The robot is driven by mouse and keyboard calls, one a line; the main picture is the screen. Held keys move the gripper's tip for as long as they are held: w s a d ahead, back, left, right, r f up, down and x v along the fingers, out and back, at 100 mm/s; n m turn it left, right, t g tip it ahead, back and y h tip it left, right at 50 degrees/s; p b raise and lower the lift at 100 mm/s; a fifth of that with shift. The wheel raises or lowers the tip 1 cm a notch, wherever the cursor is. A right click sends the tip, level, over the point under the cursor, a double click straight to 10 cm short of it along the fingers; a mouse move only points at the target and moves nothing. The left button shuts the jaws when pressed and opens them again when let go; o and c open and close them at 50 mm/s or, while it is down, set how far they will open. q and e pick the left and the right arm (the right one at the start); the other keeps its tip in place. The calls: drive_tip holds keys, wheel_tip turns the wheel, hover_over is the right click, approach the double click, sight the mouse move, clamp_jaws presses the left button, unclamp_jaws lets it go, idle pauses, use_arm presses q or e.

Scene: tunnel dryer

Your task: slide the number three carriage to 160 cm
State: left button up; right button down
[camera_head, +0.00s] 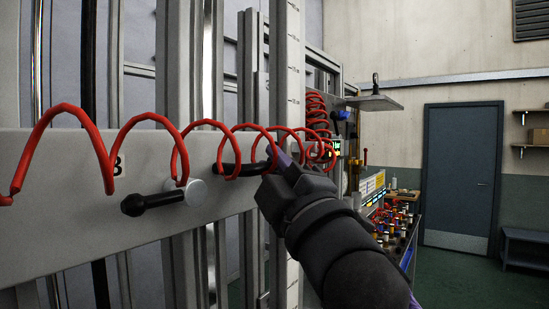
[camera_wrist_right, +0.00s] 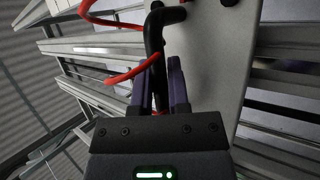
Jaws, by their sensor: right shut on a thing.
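The carriage is a wide grey plate (camera_head: 60,190) across the left of the head view. Its small white label (camera_head: 119,165) shows a digit that looks like a 3, partly covered by a red coil. A black lever (camera_head: 150,203) with a round metal hub (camera_head: 197,192) sticks out from the plate. A black bar handle (camera_head: 235,169) is to its right. My right gripper (camera_head: 276,157) is at the handle's right end. In the right wrist view, the purple fingers (camera_wrist_right: 158,72) are shut on the black handle (camera_wrist_right: 154,38). My left gripper is out of view.
A red coiled hose (camera_head: 140,120) hangs in front of the plate and passes close to my right gripper. A white vertical scale (camera_head: 293,75) stands behind; its figures are too small to read. A cluttered bench (camera_head: 400,225) and a blue door (camera_head: 460,175) are at right.

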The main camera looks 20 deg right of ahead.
drive_tip(key=shift+f, duration=0.4)
drive_tip(key=c, duration=0.6)
unclamp_jaws()
drive_tip(key=shift+r, duration=0.1)
drive_tip(key=shift+s, duration=0.1)
drive_tip(key=b+v, duration=0.9)
drive_tip(key=shift+s+d+f, duration=0.1)
drive_tip(key=shift+s+f, duration=0.1)
drive_tip(key=shift+s, duration=0.1)
